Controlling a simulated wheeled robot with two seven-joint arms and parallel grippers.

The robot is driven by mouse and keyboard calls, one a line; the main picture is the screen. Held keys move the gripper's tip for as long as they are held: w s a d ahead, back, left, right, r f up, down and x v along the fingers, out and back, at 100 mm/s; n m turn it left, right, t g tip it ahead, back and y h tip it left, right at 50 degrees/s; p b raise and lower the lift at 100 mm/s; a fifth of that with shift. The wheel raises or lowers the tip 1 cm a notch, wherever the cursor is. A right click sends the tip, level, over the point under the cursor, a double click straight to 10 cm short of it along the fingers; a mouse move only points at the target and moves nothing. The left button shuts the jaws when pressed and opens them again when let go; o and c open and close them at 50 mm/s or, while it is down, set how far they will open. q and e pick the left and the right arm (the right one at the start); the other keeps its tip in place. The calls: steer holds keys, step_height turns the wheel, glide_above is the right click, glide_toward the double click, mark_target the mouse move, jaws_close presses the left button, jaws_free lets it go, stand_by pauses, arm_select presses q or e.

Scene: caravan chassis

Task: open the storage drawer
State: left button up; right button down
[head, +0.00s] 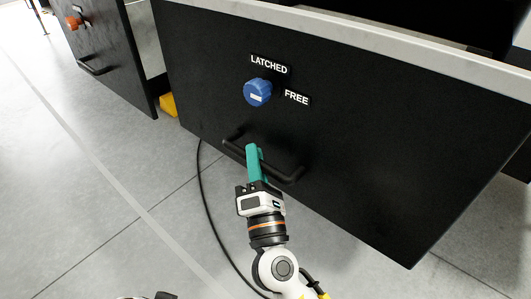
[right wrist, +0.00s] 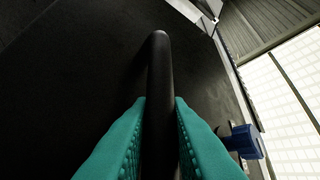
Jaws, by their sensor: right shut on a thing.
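The storage drawer has a wide black front (head: 360,150) with a pale top edge. A blue knob (head: 257,92) sits on it between the labels LATCHED, above it, and FREE, to its right. The knob also shows in the right wrist view (right wrist: 243,142). A black bar handle (head: 288,178) runs across the front below the knob. My right gripper (head: 254,155) is shut on the handle near its middle. In the right wrist view the bar (right wrist: 158,90) runs between the teal fingers (right wrist: 158,135).
Another black front (head: 110,50) with an orange knob (head: 73,22) and its own handle stands at the far left. A yellow block (head: 168,105) lies in the gap between the two. A black cable (head: 203,200) trails over the grey floor. The floor at left is clear.

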steer(key=shift+s+a+f, duration=0.1)
steer(key=shift+s, duration=0.05)
steer(key=c, duration=1.6)
jaws_free()
steer(key=shift+c, duration=0.2)
steer(key=shift+s, duration=0.1)
arm_select(q)
steer(key=w+d+r+t+h+b, duration=0.1)
steer(key=w+d+r+t+b, duration=0.2)
steer(key=w+t, duration=0.3)
steer(key=shift+w+h, duration=0.3)
steer(key=shift+w, duration=1.5)
arm_select(e)
steer(key=v, duration=1.1)
steer(key=shift+s, duration=0.35)
arm_select(q)
steer(key=shift+s+d+f, duration=0.1)
steer(key=shift+s+f, duration=0.05)
arm_select(e)
steer(key=shift+f, duration=0.25)
